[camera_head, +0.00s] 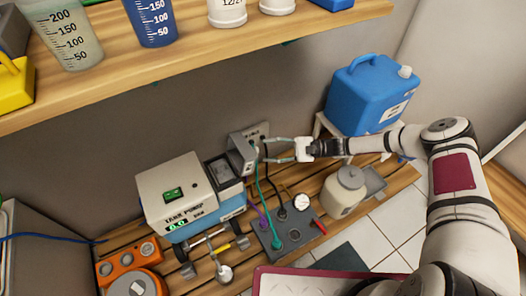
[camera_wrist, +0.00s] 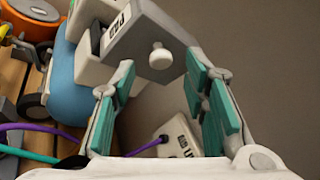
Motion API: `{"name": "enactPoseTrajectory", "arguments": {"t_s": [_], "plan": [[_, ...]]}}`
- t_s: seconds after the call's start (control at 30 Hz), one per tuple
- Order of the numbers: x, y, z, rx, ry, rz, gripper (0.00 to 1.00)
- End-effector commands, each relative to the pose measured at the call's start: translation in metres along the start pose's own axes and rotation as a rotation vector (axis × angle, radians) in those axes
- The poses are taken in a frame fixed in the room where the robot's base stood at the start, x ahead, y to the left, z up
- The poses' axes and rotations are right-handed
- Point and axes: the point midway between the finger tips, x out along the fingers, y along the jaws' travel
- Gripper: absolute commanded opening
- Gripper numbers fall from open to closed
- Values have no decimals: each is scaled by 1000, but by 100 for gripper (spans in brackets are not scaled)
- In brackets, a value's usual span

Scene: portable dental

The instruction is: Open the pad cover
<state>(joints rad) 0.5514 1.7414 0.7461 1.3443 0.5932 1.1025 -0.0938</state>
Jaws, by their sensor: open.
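The pad cover (camera_wrist: 150,30) is a grey box face with a PAD label and a round pale knob (camera_wrist: 160,56). In the head view the grey cover (camera_head: 241,155) is at the right end of the tank robot, close to the wall. My gripper (camera_head: 266,150) is open and reaches in from the right, with its fingertips close to the cover. In the wrist view my gripper (camera_wrist: 160,66) has its green-padded fingers apart, and the knob shows between the tips. I cannot tell whether a finger touches it. The cover appears closed; what lies behind it is hidden.
The tank robot (camera_head: 165,190) stands on the wooden bench. A white wall box (camera_wrist: 180,135) is near my fingers. Green, purple and dark cables run to a grey unit (camera_head: 285,230) below. A cream jar (camera_head: 343,192) and a blue jug (camera_head: 368,95) are at right. A wooden shelf (camera_head: 200,60) is above.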

Motion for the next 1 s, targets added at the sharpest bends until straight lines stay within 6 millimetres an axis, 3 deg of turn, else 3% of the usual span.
{"name": "enactPoseTrajectory", "arguments": {"t_s": [0.2, 0.57, 0.77, 1.0], "plan": [[22, 0, 0, 0, 0, 0, 41], [27, 0, 0, 0, 1, -1, 41], [27, 0, 0, 0, 1, -1, 0], [27, -1, 1, -3, 5, 3, 0]]}}
